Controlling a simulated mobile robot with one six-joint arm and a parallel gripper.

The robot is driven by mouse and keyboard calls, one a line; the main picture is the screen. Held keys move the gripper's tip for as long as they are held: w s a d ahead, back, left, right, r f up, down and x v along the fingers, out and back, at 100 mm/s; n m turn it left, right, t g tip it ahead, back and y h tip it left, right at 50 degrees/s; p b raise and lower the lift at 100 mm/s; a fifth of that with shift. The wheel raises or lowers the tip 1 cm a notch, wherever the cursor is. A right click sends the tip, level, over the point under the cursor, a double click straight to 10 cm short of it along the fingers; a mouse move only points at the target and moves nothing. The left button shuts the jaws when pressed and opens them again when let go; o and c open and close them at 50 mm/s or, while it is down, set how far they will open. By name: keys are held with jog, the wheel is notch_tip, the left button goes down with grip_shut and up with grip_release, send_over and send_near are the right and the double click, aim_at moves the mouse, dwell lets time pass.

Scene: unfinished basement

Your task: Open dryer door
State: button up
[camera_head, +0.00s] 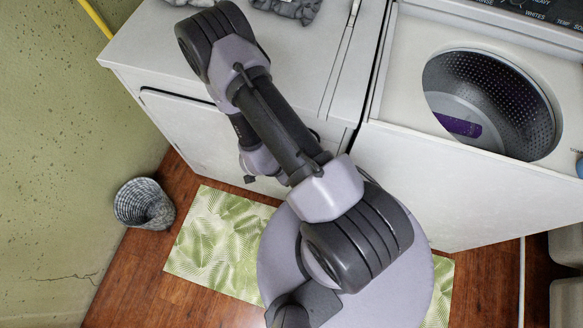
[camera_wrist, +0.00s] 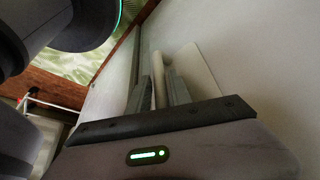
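The dryer is the white machine at the left in the head view, and its door (camera_head: 178,118) is the flat white front panel with a thin dark line along its top edge. My arm crosses in front of the door's right part. My gripper (camera_wrist: 160,86) is low at the dryer front. In the wrist view its two grey fingers stand on either side of a narrow pale strip (camera_wrist: 160,62), perhaps the door's edge or handle. I cannot tell whether they press on it. A white plate (camera_wrist: 198,66) stands just right of the fingers. The head view mostly hides the gripper.
A washer (camera_head: 452,185) with an open top and a metal drum (camera_head: 490,103) stands to the right. A green leaf-pattern mat (camera_head: 215,245) lies on the wood floor. A woven basket (camera_head: 145,204) stands by the left wall. Grey folded cloth (camera_head: 288,8) lies on the dryer top.

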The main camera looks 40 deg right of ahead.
jog(key=shift+x, duration=1)
jog(key=shift+c, duration=0.5)
grip_shut()
